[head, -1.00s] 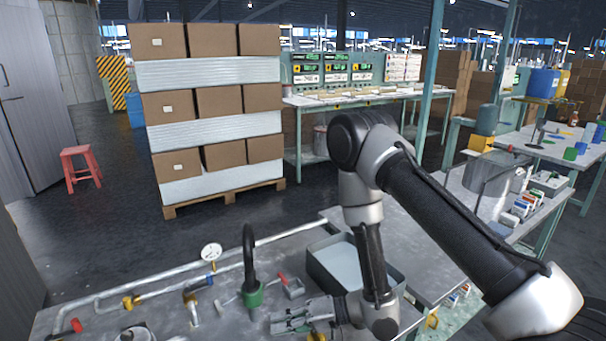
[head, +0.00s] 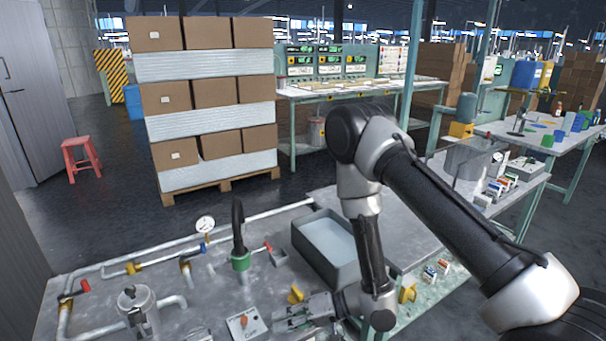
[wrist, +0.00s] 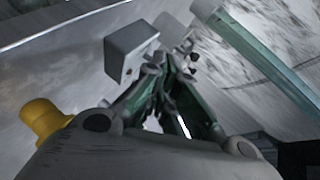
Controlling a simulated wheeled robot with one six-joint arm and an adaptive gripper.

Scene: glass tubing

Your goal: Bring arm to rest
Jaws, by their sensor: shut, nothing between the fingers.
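My arm reaches in from the right in the head view and bends down over the metal workbench (head: 215,285). My gripper (head: 280,322) lies low over the front of the bench, pointing left. It is shut and empty. In the wrist view the fingers of my gripper (wrist: 165,85) meet at their tips. A small grey box (wrist: 128,50) shows just left of the fingertips in that view.
On the bench stand a grey basin (head: 325,245), a black curved spout (head: 238,225), a pressure gauge (head: 205,225), a metal canister (head: 138,305) and a switch box (head: 246,322). Pipes run along the left. A pallet of cartons (head: 207,105) stands behind.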

